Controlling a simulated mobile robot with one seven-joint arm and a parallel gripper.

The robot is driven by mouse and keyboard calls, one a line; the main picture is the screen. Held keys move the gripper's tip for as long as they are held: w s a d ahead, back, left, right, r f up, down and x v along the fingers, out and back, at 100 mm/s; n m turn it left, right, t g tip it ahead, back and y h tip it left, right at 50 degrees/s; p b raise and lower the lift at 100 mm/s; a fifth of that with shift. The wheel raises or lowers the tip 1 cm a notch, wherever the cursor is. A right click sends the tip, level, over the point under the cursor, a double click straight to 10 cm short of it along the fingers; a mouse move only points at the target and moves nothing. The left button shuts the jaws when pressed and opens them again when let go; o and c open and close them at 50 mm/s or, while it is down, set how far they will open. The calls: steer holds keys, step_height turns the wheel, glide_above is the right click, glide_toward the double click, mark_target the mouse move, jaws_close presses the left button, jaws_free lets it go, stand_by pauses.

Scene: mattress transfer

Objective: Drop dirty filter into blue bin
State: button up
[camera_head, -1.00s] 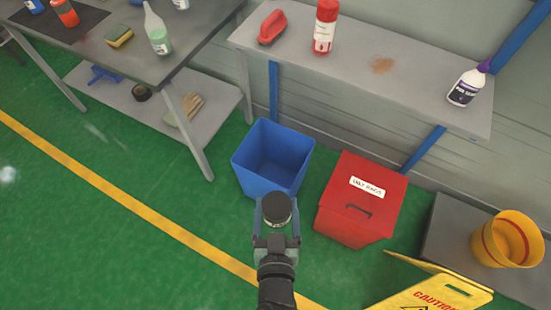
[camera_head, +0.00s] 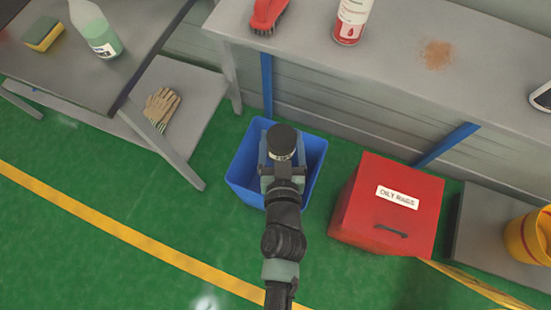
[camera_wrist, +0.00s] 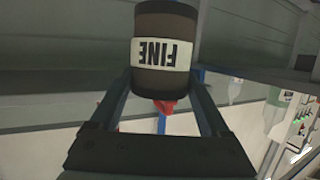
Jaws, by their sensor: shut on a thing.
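The dirty filter (camera_head: 282,138) is a dark, short cylinder with a pale label band. In the wrist view the filter (camera_wrist: 164,50) fills the space between the two fingers, and its label reads "FINE", upside down. My gripper (camera_head: 281,155) is shut on the filter. In the head view the gripper and filter overlap the opening of the blue bin (camera_head: 242,178), which stands open on the green floor. How high the filter is above the bin's rim is hard to tell. My gripper covers part of the bin's inside and front wall.
A red closed bin (camera_head: 375,218) with a white label stands right of the blue bin. A grey shelf (camera_head: 400,60) runs behind, with a bottle (camera_head: 351,20) and a red brush (camera_head: 268,14). A table (camera_head: 90,70) is at left; gloves (camera_head: 161,106) lie on its lower shelf. Open floor is at left.

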steer(key=w+f+b, duration=0.3)
steer(key=f+b, duration=1)
steer(key=b, duration=0.2)
steer(key=w+f+n+y+b, duration=0.1)
steer(key=w+f+b, duration=0.3)
steer(key=f+b, duration=0.8)
steer(key=w+f+y+b, duration=0.1)
steer(key=w+f+b, duration=0.3)
steer(key=f+b, duration=0.9)
steer(key=b, duration=0.4)
steer(key=shift+w+d+f+n+b, duration=0.15)
steer(key=shift+d+f+n+b, duration=0.2)
steer(key=shift+d+n, duration=0.05)
steer(key=o, duration=1.3)
step_height(320, 180, up, 10)
steer(key=p, duration=0.6)
